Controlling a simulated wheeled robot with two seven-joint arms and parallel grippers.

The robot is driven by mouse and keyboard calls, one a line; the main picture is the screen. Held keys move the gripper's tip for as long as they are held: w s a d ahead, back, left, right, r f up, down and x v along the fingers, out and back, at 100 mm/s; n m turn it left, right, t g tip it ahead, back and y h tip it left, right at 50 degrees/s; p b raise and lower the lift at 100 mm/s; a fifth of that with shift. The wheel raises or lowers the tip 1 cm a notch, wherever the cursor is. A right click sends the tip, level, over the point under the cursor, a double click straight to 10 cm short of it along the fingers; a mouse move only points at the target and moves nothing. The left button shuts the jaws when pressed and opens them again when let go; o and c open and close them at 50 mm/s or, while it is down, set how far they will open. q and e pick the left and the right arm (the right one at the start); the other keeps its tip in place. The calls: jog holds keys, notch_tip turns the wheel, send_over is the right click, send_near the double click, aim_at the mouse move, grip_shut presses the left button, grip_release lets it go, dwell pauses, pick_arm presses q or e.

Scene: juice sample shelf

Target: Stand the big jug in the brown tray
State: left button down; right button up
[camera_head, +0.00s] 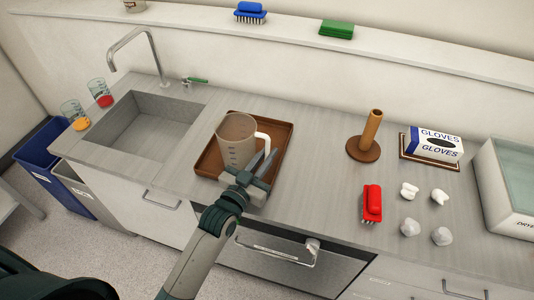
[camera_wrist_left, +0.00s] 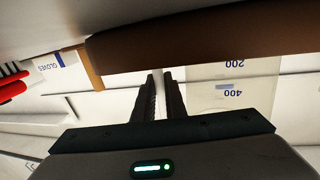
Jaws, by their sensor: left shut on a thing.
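The big jug (camera_head: 235,142), clear with a white handle and dark markings, is upright within the outline of the brown tray (camera_head: 281,134). My left gripper (camera_head: 264,163) is shut on the jug's handle, at the jug's front right side. In the left wrist view, which is upside down, the fingers (camera_wrist_left: 161,92) close around the white handle beside the marked jug wall (camera_wrist_left: 225,92). The tray's brown side (camera_wrist_left: 200,35) hides the jug's base there, so I cannot tell whether it touches the tray floor. My right gripper is not in view.
A sink (camera_head: 145,122) lies left of the tray, with two beakers beyond it. To the right are a wooden peg stand (camera_head: 370,130), a red brush (camera_head: 372,203), several white crumpled pieces and a glove box (camera_head: 434,143). The counter between tray and peg is clear.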

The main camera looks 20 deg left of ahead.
pick_arm(q)
jog(key=c, duration=1.8)
grip_release()
jog(key=shift+f, duration=0.1)
jog(key=shift+w+r+p, duration=0.1)
jog(key=shift+r+p, duration=0.25)
jog(key=shift+r, duration=0.4)
jog(key=b+v, duration=0.3)
jog(key=v, duration=0.8)
jog(key=shift+a+f+b, duration=0.1)
jog(key=shift+f+b, duration=0.1)
jog(key=shift+b, duration=0.1)
jog(key=shift+s+r, duration=0.1)
jog(key=shift+s, duration=0.4)
jog(key=shift+a, duration=0.1)
